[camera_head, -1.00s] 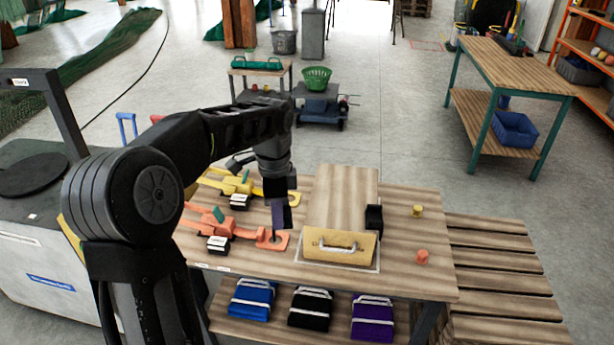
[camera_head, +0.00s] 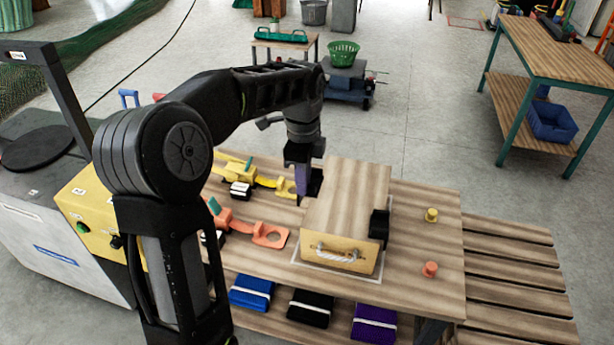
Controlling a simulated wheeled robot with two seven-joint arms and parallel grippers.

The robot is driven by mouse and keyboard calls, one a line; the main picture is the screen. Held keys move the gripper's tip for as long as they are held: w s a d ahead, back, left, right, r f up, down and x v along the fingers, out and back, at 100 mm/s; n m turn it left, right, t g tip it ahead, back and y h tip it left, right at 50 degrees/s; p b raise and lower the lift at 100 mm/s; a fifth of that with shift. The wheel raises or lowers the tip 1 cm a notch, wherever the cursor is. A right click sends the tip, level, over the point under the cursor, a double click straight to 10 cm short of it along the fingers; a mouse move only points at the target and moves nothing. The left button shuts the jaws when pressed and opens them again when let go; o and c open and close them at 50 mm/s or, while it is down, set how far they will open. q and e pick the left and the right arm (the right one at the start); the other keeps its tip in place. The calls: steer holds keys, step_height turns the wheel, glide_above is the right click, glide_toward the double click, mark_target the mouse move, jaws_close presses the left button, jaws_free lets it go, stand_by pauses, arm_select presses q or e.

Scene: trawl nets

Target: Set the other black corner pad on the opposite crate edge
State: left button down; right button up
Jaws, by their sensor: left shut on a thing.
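The wooden crate (camera_head: 345,200) stands on the workbench, with a rope handle on its yellowish front. One black corner pad (camera_head: 379,226) sits on the crate's right edge. My left gripper (camera_head: 303,184) is at the crate's left upper edge, pointing down. It is shut on the other black corner pad (camera_head: 314,185), which shows as a dark piece close against that edge. I cannot tell whether this pad touches the crate. The fingers are partly hidden. My right gripper is not in view.
Orange (camera_head: 268,234) and yellow (camera_head: 275,184) ratchet straps lie left of the crate. A yellow peg (camera_head: 431,215) and an orange peg (camera_head: 429,269) stand to its right. Folded blue, black and purple straps (camera_head: 374,323) lie on the lower shelf. The bench's right part is mostly clear.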

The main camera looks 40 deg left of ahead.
arm_select(q)
steer(key=shift+w+f, duration=0.15)
steer(key=shift+f, duration=0.1)
step_height(320, 180, down, 5)
steer(key=b, duration=0.4)
steer(key=shift+f+b, duration=1.6)
steer(key=shift+f, duration=0.6)
steer(key=c, duration=1.4)
jaws_free()
steer(key=shift+r, duration=0.15)
step_height(320, 180, up, 8)
steer(key=shift+f, duration=0.2)
